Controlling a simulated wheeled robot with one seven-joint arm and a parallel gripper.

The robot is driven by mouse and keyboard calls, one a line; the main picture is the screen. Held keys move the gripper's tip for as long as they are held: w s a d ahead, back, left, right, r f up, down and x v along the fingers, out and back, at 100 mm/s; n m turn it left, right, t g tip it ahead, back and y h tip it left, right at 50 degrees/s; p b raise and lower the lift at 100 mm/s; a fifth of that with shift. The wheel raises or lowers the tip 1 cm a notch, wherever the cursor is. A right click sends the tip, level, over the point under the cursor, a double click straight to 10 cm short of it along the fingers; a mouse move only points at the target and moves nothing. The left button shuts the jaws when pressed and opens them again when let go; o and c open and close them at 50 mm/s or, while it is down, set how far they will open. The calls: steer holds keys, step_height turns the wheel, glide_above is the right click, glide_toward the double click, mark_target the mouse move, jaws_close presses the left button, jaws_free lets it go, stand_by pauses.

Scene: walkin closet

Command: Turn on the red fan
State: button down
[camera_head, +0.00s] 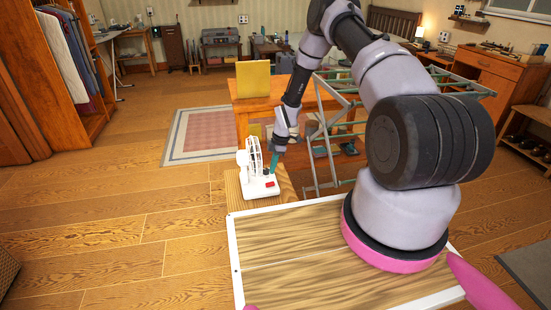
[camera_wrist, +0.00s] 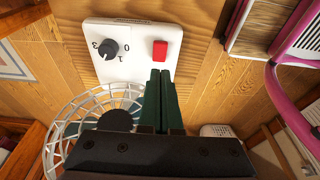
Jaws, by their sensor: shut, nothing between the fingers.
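A small fan (camera_head: 254,162) stands on a narrow wooden surface in the head view. It looks white, with a wire cage and a red button (camera_head: 270,184) on its base. In the wrist view its white base (camera_wrist: 125,70) carries a black knob (camera_wrist: 108,49) with number marks around it, and the red button (camera_wrist: 159,49). The wire cage (camera_wrist: 65,125) is at lower left, partly hidden by my gripper. My gripper (camera_head: 274,160) is shut and empty, pointing down over the base. In the wrist view its fingertips (camera_wrist: 160,76) appear just below the red button; contact cannot be told.
The fan's wooden surface (camera_head: 233,188) is narrow. Behind it stand a wooden table (camera_head: 240,105) with a yellow-backed chair (camera_head: 253,78) and a green-grey metal frame (camera_head: 335,140). The floor (camera_head: 130,190) at left is open, with a rug (camera_head: 205,135).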

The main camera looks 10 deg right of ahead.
mark_target(272, 183)
steer(key=shift+d+f, duration=0.1)
steer(key=shift+f, duration=2.7)
